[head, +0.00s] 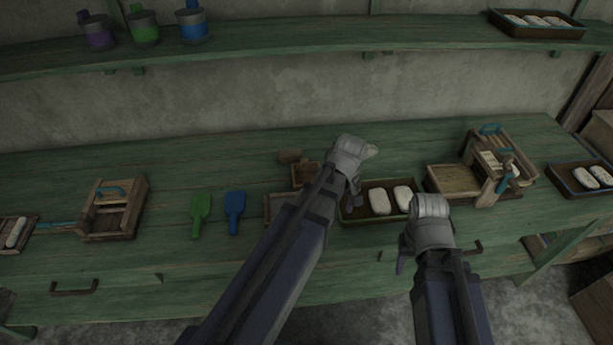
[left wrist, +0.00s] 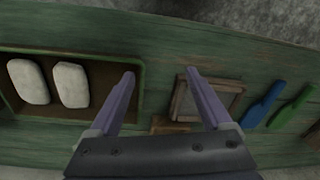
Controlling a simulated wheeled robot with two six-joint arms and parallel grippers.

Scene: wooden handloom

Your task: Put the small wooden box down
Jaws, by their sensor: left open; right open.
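A small wooden box (head: 303,175) sits on the green bench in the head view, partly hidden behind my left arm. In the left wrist view, a wooden edge that may be this box (left wrist: 168,125) shows just behind the fingers. My left gripper (head: 353,170) is just right of the box and above the bench. In the left wrist view its two fingers (left wrist: 160,76) are spread with nothing between them. My right gripper (head: 425,212) is open, near the front right corner of the dark tray; its fingertips are hard to make out.
The dark tray (head: 366,210) holds two white bars. A flat wooden frame (left wrist: 238,104) lies beside it. A green scraper (head: 200,212) and blue scraper (head: 235,209) lie left. Wooden loom-like boxes stand left (head: 112,208) and right (head: 490,165). A shelf (head: 300,38) runs above.

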